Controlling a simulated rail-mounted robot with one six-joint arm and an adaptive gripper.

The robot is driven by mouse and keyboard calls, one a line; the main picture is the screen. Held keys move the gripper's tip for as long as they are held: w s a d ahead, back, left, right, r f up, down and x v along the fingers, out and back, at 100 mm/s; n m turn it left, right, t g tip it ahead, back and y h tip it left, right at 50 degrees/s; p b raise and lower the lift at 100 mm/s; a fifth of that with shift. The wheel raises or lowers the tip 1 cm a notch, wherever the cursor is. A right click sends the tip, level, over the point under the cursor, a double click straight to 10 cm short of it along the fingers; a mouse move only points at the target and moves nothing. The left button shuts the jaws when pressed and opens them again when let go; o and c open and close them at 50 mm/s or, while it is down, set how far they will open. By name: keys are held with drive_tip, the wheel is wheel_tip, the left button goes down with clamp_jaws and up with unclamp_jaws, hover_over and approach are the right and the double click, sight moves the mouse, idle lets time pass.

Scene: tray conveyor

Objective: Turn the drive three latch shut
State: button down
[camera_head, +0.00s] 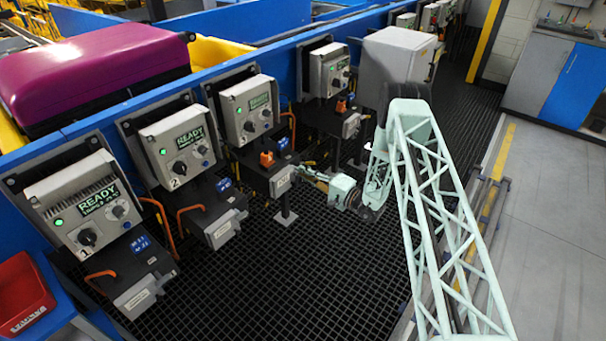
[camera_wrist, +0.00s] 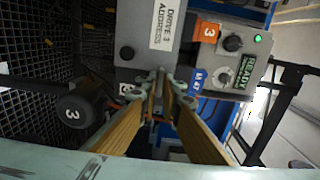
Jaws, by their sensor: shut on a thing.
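Drive three's upper grey box (camera_head: 249,108) is the third from the left in the head view, with a lit READY display. Below it is a grey lower box (camera_head: 283,181) on a post. In the wrist view, this lower box (camera_wrist: 135,28) carries a "DRIVE 3 ADDRESS" label (camera_wrist: 165,25). My gripper (camera_head: 306,172) reaches it from the right; in the wrist view its yellow-brown fingers (camera_wrist: 162,82) come together at the box's near edge. They are shut on the drive three latch, which they mostly hide; its angle cannot be told.
Drive two (camera_head: 178,148) and drive one (camera_head: 85,205) stand to the left, another drive box (camera_head: 328,70) to the right. A black round part marked 3 (camera_wrist: 74,112) is beside my fingers. Orange tag 3 (camera_wrist: 208,31) is near. Open grated floor (camera_head: 300,260) lies in front.

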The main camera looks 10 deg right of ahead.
idle(0.3)
drive_tip(key=c, duration=2.8)
unclamp_jaws()
drive_tip(key=shift+v, duration=6)
drive_tip(key=shift+r, duration=0.1)
